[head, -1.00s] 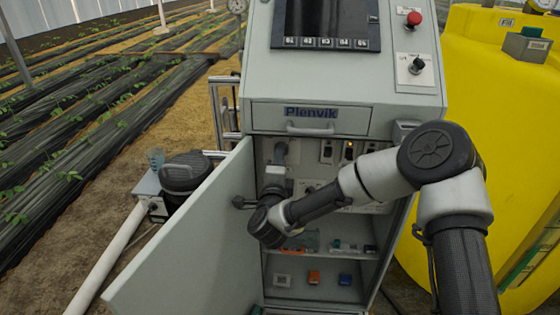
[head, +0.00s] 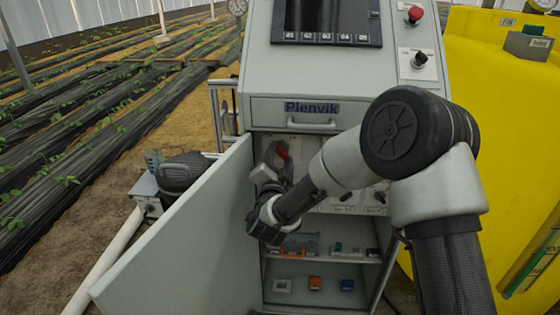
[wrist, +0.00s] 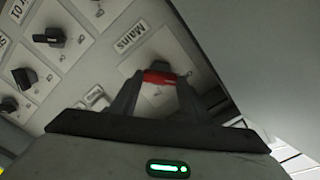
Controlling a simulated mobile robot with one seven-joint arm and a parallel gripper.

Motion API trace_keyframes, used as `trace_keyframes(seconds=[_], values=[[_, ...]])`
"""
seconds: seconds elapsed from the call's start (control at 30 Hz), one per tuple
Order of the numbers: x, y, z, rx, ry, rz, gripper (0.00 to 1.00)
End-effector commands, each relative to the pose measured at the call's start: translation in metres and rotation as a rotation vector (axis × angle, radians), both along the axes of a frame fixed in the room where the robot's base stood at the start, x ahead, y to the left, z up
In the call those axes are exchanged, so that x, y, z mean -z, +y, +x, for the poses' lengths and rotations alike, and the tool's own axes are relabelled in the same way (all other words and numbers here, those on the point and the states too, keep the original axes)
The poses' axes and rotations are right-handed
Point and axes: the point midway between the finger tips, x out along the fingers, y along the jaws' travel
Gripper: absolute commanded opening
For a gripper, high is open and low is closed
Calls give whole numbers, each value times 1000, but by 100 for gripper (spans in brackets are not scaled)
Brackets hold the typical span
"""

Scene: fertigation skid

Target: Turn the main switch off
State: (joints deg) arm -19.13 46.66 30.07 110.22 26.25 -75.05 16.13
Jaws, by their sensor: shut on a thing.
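The main switch has a red handle (wrist: 159,77), beside a plate lettered "Mains" (wrist: 132,37) in the wrist view. In the head view, the red handle (head: 282,152) shows at the upper left inside the open cabinet. My gripper (head: 275,160) reaches into the cabinet there. In the wrist view, its two dark fingers stand on either side of the red handle and are shut on it. The handle lies crosswise between the fingertips in that view. The fingers hide part of the switch base.
The cabinet door (head: 185,235) stands open at the left, close to my gripper. Several black knobs (wrist: 48,37) sit on the same panel. A shelf with small parts (head: 345,250) is below. A red button (head: 414,15) is on the console above.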

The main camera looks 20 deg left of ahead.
Motion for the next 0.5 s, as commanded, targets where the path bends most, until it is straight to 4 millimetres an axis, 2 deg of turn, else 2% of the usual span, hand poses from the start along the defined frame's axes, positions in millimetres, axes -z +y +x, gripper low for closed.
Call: trace_keyframes(seconds=[0.5], values=[[-1, 0, 0, 0, -16, -53, 20]])
